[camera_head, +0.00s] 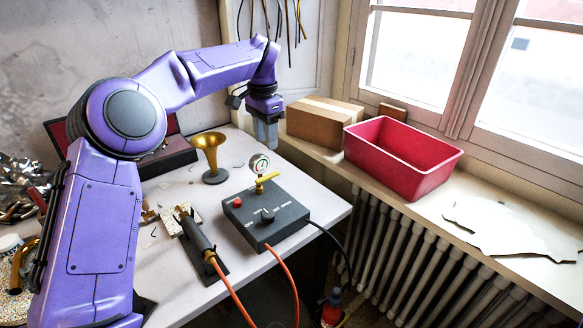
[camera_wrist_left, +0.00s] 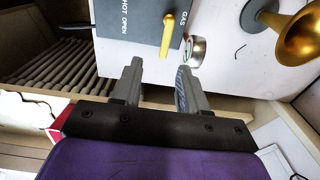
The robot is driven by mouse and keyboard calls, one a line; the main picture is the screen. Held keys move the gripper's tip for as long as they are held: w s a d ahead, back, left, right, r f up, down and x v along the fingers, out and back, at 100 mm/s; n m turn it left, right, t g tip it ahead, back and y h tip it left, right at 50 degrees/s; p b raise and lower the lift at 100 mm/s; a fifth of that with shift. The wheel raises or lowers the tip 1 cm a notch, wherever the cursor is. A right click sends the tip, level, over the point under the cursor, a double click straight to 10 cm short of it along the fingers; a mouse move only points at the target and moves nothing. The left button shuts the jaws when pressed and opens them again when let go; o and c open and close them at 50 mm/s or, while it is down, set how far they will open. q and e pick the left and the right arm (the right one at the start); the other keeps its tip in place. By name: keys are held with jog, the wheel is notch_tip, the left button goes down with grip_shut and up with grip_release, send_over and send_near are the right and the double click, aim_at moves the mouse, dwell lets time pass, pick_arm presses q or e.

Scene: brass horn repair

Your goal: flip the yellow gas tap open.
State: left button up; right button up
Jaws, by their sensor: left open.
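The yellow gas tap (camera_head: 267,180) is a small lever on top of a dark grey control box (camera_head: 258,228). In the left wrist view the lever (camera_wrist_left: 167,34) lies near the box edge, beside the word GAS. A round gauge (camera_head: 259,163) stands just behind it. My left gripper (camera_head: 266,143) is open and empty, pointing down above and behind the tap. In the left wrist view its fingertips (camera_wrist_left: 159,66) are apart, with the lever beyond them and not between them. My right gripper is not in view.
A brass horn bell (camera_head: 210,150) stands on the white table left of the box. A torch (camera_head: 196,236) with an orange hose lies in front. A cardboard box (camera_head: 324,121) and a red bin (camera_head: 403,158) sit on the windowsill. The table behind the control box is mostly clear.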

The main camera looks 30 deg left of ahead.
pick_arm(q)
send_over(272, 174)
jog(key=shift+g, duration=0.3)
jog(key=f, duration=0.5)
jog(key=shift+w+a+f, duration=0.25)
jog(key=shift+f, duration=0.15)
jog(key=f, duration=0.3)
jog(key=s+f+p, duration=0.1)
jog(key=f, duration=0.1)
jog(key=shift+d+f, duration=0.1)
jog(key=shift+d, duration=0.15)
jog(key=shift+w+a+f, duration=0.1)
jog(key=shift+w+f, duration=0.3)
jog(key=shift+f, duration=0.2)
jog(key=shift+c, duration=0.3)
jog(key=shift+s+r, duration=0.15)
grip_shut()
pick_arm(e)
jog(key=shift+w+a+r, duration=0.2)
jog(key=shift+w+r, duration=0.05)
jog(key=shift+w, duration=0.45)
